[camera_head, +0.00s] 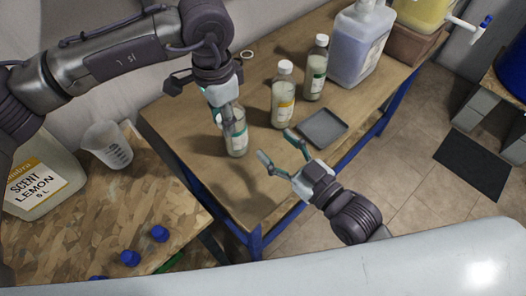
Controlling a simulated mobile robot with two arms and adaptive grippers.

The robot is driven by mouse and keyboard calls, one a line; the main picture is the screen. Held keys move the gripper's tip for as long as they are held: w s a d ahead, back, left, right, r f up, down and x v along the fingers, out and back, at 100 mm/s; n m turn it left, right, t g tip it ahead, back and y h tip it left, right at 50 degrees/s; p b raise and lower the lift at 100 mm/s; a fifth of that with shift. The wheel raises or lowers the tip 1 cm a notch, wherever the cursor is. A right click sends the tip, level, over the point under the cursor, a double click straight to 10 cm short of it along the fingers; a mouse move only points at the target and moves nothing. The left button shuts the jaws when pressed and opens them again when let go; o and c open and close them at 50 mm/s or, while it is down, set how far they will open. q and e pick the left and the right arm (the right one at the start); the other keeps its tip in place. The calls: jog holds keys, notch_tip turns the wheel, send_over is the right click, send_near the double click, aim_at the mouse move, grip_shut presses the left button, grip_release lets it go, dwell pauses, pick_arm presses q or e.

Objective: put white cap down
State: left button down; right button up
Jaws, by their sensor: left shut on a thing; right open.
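My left gripper (221,118) points down from the upper left, at the neck of the nearest bottle (237,142). It is shut on a small white cap (219,119), mostly hidden by the fingers. I cannot tell whether the cap touches the bottle. That bottle stands upright on the wooden table (185,120), its top partly covered by my gripper. My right gripper (278,148) is open and empty, to the right of this bottle, its fingers pointing up-left.
A large jug (358,45) stands farther back. A small ring (247,54) lies near the table's far edge.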

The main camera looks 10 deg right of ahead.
jog(key=y, duration=0.1)
send_near(220, 119)
jog(key=shift+g, duration=0.3)
jog(key=x, duration=1)
jog(key=shift+w+d+r, duration=0.1)
jog(key=shift+c, duration=0.2)
